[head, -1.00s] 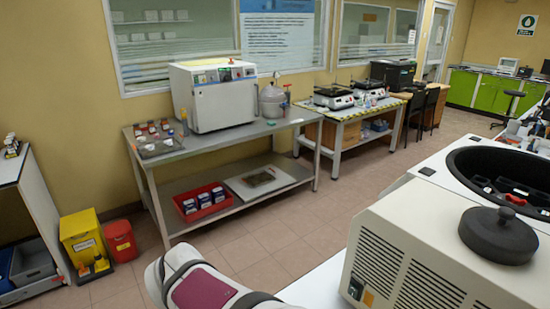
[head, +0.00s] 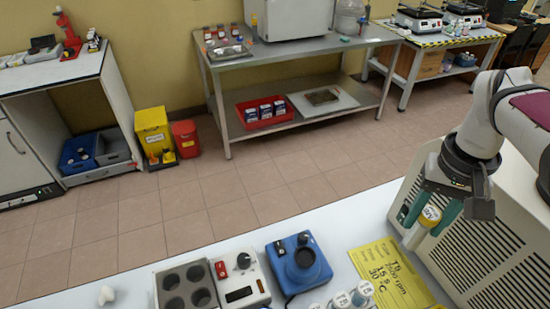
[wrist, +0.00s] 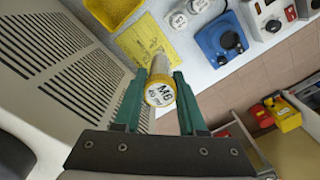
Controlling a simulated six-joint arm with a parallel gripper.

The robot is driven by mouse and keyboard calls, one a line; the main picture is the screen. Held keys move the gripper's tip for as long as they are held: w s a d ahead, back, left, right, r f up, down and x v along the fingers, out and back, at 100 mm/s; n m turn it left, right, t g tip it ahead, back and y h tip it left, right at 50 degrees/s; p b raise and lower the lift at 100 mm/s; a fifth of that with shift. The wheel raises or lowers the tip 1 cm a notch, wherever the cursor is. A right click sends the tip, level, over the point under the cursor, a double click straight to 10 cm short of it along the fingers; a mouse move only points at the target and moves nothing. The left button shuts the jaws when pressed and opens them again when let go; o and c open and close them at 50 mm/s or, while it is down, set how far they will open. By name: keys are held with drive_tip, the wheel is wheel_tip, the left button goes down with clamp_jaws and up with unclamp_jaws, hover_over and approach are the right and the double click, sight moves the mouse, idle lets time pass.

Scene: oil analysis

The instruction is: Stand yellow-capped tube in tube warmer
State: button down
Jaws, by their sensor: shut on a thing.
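The yellow-capped tube, its cap (head: 430,214) marked M6, is held in my gripper (head: 428,218) above the bench, close to the beige vented machine. In the wrist view the cap (wrist: 160,92) sits between the green fingers of my gripper (wrist: 159,98), with the pale tube body reaching away behind it. The gripper is shut on the tube. What looks like the tube warmer is a grey block (head: 188,262) with several round wells at the bottom of the head view, beside a white control box (head: 262,270) with a black knob. The wells look empty; the block's front is cut off.
A blue mixer (head: 300,266) stands right of the control box. Several white-capped tubes (head: 342,299) stand at the bottom edge, near a yellow note (head: 392,272). The beige machine (head: 480,235) is close beside my gripper. Bare white bench (head: 235,236) lies behind the devices.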

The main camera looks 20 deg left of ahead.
idle(0.5)
drive_tip(key=s+a+f+n, duration=0.2)
drive_tip(key=s+a+n, duration=0.1)
drive_tip(key=a, duration=0.6)
drive_tip(key=s+a+f+n, duration=0.1)
drive_tip(key=s+a+n, duration=0.2)
drive_tip(key=a, duration=0.6)
drive_tip(key=s+a+f+n, duration=0.2)
drive_tip(key=s+a+n, duration=0.1)
drive_tip(key=a, duration=0.6)
drive_tip(key=s+a+f+n, duration=0.3)
drive_tip(key=s+a+n, duration=0.2)
drive_tip(key=s+a, duration=0.4)
drive_tip(key=shift+m, duration=0.3)
drive_tip(key=f, duration=0.6)
drive_tip(key=s+d+f, duration=0.1)
drive_tip(key=f, duration=0.3)
drive_tip(key=shift+f, duration=0.1)
drive_tip(key=shift+c, duration=2)
unclamp_jaws()
